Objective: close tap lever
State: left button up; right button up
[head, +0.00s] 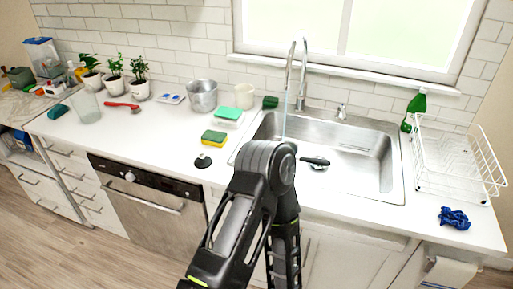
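The chrome tap (303,75) stands behind the sink, with a tall curved spout under the window. A thin pale blue stream of water (285,115) runs down from the spout. A small chrome fitting (341,112) on the sink's back rim, right of the tap, looks like the lever; its exact angle is too small to tell. One of my black arms rises from the bottom middle, its joint in front of the sink's left part. Neither gripper shows in the head view.
The steel sink (375,150) holds a dark object (315,162) near its drain. A green bottle (414,108) and white dish rack (455,165) stand right. Sponges (214,137), a metal pot (202,96) and potted plants (139,88) stand left.

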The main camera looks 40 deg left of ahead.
aim_at(342, 107)
jog(key=i+j+u, duration=0.2)
jog(key=u, duration=0.15)
jog(key=i+j+u, duration=0.1)
jog(key=i+u, duration=0.25)
jog(key=i, duration=0.45)
